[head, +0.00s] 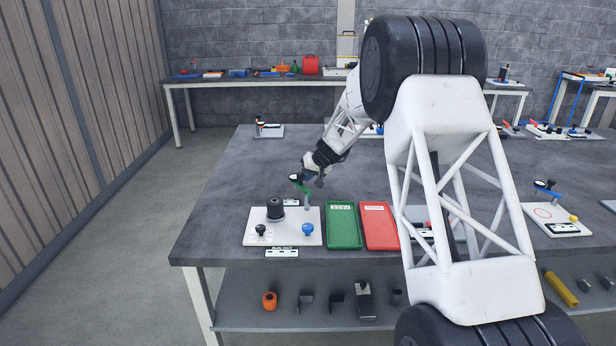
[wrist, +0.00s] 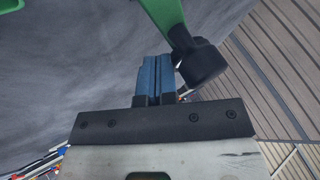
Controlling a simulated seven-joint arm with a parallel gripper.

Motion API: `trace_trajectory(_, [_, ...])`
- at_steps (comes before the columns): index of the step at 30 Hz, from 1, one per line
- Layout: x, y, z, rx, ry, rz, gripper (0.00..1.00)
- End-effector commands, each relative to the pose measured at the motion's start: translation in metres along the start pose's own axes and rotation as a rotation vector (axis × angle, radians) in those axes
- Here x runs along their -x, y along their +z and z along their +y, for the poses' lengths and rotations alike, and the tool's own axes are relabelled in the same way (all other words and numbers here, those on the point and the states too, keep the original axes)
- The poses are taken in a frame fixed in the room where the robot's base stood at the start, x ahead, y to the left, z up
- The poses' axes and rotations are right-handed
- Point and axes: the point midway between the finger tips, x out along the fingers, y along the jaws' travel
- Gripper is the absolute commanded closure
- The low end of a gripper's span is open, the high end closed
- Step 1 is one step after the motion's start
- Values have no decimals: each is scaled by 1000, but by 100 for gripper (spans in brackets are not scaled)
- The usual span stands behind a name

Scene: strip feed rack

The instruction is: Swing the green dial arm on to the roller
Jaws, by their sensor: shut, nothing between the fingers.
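The green dial arm (head: 303,188) sits on a post above a white base plate (head: 253,237) at the table's front left. A dark end piece on it (wrist: 203,65) shows in the wrist view, beside my fingertips. The dark roller (head: 275,209) stands upright on the plate, left of the post and below the arm. My gripper (head: 316,178) is right beside the green arm. Its blue fingers (wrist: 155,77) are shut and empty in the wrist view, just left of the dark end piece. I cannot tell whether they touch the arm.
A blue knob (head: 307,229) and a black knob (head: 260,229) are at the plate's front. A green tray (head: 343,240) and a red tray (head: 380,241) lie to its right. The table is bare behind and left of the plate. Another fixture (head: 269,130) stands at the far edge.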

Motion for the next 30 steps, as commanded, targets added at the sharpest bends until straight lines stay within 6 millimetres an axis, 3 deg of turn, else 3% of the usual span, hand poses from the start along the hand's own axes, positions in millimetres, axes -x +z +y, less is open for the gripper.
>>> trace_trajectory(12, [-12,1,-21,285,-152,-151,100])
trace_trajectory(30, [-20,19,-54,740,-395,-395,100])
